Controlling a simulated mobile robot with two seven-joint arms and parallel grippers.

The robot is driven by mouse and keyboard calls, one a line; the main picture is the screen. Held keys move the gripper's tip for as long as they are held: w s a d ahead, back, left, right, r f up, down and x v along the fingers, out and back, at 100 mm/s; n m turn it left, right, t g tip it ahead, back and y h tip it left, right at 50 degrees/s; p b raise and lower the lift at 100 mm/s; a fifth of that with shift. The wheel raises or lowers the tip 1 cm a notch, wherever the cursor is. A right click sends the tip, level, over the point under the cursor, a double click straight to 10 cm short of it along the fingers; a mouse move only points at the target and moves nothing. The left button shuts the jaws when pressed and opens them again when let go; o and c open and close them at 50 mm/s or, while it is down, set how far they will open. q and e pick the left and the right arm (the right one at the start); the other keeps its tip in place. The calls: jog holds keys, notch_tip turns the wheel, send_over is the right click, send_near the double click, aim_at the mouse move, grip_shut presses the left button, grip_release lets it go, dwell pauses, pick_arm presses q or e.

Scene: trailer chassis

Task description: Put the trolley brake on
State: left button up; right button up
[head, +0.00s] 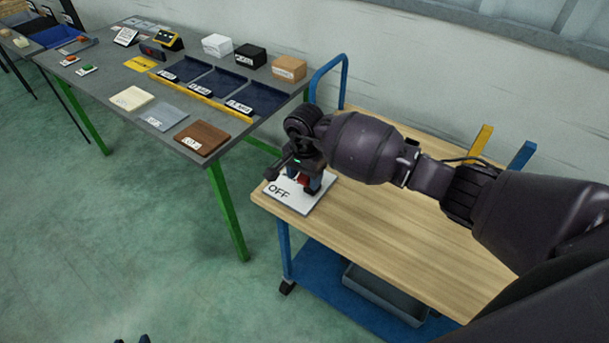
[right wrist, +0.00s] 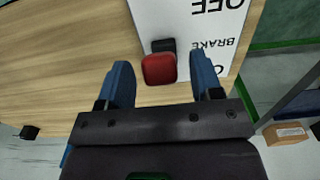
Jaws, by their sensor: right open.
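The trolley (head: 400,235) has a wooden top and a blue frame. A white plate (head: 280,204) marked OFF lies on its near left corner; in the right wrist view the plate (right wrist: 205,25) also reads BRAKE. The red brake knob (head: 304,180) on a black stem is partly hidden by my right gripper (head: 306,186). In the right wrist view the knob (right wrist: 159,69) sits between the open blue fingers of my right gripper (right wrist: 162,82), with a gap on each side. Two small dark tips at the bottom edge of the head view may be my left gripper (head: 132,340).
A grey table (head: 115,80) with green legs stands left of the trolley, carrying blue bins (head: 255,97), several boxes and flat panels. A grey tray (head: 385,293) sits on the trolley's lower shelf. A wall runs behind. The floor at front left is clear.

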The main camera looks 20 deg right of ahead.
jog(key=shift+f, duration=0.15)
jog(key=c, duration=0.7)
grip_shut()
